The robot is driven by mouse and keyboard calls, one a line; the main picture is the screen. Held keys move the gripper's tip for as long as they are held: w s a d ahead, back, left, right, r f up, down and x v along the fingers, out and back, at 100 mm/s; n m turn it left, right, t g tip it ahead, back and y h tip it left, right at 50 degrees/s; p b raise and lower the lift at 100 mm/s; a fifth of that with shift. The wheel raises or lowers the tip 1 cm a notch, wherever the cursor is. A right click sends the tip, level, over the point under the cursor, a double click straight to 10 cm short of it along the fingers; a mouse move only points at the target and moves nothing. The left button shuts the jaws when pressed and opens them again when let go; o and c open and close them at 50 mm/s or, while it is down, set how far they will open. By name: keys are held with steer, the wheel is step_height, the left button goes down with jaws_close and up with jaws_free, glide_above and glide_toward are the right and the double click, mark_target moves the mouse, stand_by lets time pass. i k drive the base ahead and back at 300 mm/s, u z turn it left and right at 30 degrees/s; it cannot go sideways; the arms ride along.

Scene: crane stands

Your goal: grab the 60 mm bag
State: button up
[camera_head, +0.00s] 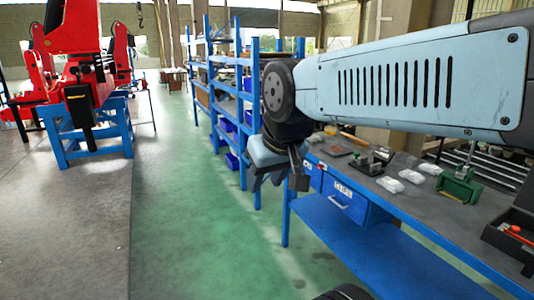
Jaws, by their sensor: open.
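Three small clear-white bags lie on the dark top of the workbench at right: a near-left bag (390,184), a middle bag (411,177) and a far-right bag (430,168). Any size labels are too small to read, so I cannot tell which is the 60 mm one. My arm hides part of the bench's far side.
The blue-framed workbench (330,220) carries a green vise (461,187), small dark parts (368,164) and an open black toolbox (515,235). A blue drawer (345,197) hangs below. Blue shelves (228,90) stand behind. Green floor (200,230) is clear at left; red crane parts (85,60) rest on blue stands.

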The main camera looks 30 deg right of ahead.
mark_target(413, 178)
steer(key=u, duration=0.1)
steer(key=i, duration=1.9)
steer(key=z, duration=2.75)
steer(key=i, duration=0.3)
steer(key=z, duration=0.85)
steer(key=i, duration=0.8)
steer(key=u, duration=0.45)
